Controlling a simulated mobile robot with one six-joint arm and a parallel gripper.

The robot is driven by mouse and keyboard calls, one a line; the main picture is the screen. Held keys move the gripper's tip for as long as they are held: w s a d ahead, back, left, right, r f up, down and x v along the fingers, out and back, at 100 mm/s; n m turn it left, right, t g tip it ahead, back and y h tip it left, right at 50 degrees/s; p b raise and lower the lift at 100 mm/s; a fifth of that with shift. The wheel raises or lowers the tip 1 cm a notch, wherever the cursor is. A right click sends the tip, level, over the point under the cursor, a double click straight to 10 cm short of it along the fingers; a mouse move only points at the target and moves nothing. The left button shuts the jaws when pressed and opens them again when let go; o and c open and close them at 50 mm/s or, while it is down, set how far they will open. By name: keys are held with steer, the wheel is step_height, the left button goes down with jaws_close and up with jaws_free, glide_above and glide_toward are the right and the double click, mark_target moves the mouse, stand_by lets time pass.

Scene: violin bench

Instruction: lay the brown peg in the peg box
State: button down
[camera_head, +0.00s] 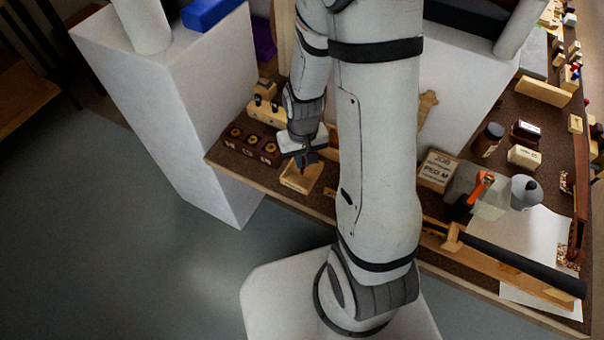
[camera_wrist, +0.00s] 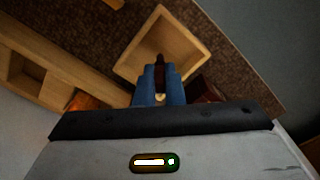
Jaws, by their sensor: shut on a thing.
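My gripper (camera_head: 304,160) is shut on the brown peg (camera_wrist: 160,63), which shows as a dark piece between the blue-grey fingers in the wrist view. The peg box (camera_head: 313,181) is a small, open, square tray of pale wood at the bench's front edge. It also shows in the wrist view (camera_wrist: 137,42), beyond the fingertips. The peg is over the box opening, and I cannot tell whether it touches the floor of the box. The fingers hide part of the peg and the near side of the box.
A dark block with several brass-coloured rings (camera_head: 248,146) stands left of the box, and a pale block with knobs (camera_head: 267,110) is behind it. A wooden block with lettering (camera_head: 438,170) is to the right. My arm hides the middle of the bench.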

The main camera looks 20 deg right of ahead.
steer(key=c, duration=1.5)
jaws_free()
steer(key=shift+o, duration=0.2)
steer(key=shift+r, duration=3.9)
steer(key=shift+r, duration=0.3)
steer(key=s+r+t, duration=0.2)
steer(key=s+r, duration=0.7)
steer(key=r, duration=0.5)
steer(key=shift+s+d+t, duration=0.15)
steer(key=shift+s+t, duration=0.15)
steer(key=shift+s, duration=0.1)
